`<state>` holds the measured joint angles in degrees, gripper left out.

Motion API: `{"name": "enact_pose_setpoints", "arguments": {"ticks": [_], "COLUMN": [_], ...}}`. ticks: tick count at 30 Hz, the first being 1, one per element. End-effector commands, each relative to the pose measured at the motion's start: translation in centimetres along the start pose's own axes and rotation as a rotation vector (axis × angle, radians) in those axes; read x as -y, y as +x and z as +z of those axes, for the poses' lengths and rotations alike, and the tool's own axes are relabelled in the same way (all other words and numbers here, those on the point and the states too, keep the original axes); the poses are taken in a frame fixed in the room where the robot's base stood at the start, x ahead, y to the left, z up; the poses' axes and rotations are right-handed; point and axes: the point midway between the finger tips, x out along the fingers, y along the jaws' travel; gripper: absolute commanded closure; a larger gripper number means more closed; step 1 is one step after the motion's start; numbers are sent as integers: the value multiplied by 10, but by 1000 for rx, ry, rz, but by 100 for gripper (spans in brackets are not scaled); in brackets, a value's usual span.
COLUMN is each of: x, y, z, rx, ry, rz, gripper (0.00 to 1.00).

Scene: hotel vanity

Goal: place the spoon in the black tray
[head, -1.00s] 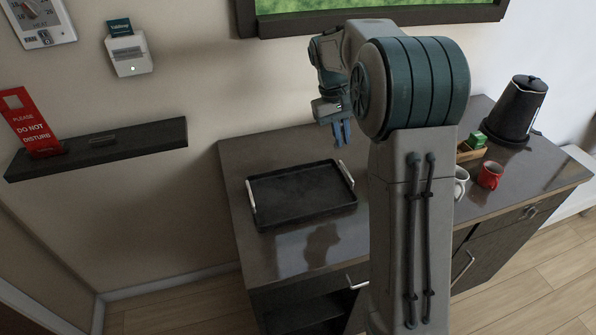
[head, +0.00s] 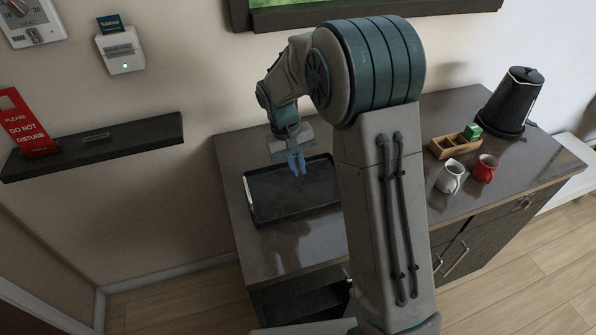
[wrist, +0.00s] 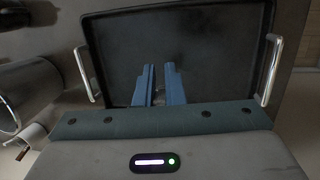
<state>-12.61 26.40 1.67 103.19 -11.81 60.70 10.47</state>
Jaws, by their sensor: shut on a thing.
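The black tray (head: 268,190) lies flat on the dark counter, a rectangle with a raised rim and metal handles at its ends. It fills much of the wrist view (wrist: 118,45), and the part that shows there is empty. My gripper (head: 297,166) is above the tray, towards its far side, with its blue fingers pointing down. In the wrist view my gripper's fingers (wrist: 160,70) are nearly together, with a small pale bit of the spoon (wrist: 158,98) between them. Most of the spoon is hidden or too small to make out.
To the right on the counter (head: 235,215) stand a white mug (head: 451,178), a red mug (head: 484,169), a wooden box (head: 445,151) with green packets, and a black kettle (head: 511,103). A dark wall shelf (head: 115,146) is at the left. Counter in front of the tray is clear.

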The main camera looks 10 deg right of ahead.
Motion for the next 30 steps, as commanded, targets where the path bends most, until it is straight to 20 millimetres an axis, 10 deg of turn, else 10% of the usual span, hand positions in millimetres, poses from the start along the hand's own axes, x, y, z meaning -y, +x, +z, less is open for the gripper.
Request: {"name": "enact_pose_setpoints", "arguments": {"ticks": [18,21,30], "x": [6,6,6], "y": [34,33,31], "z": [-5,-5,-5], "rx": [1,1,1], "ry": [-2,-2,-1], "rz": [1,1,1], "gripper": [100,69,69]}}
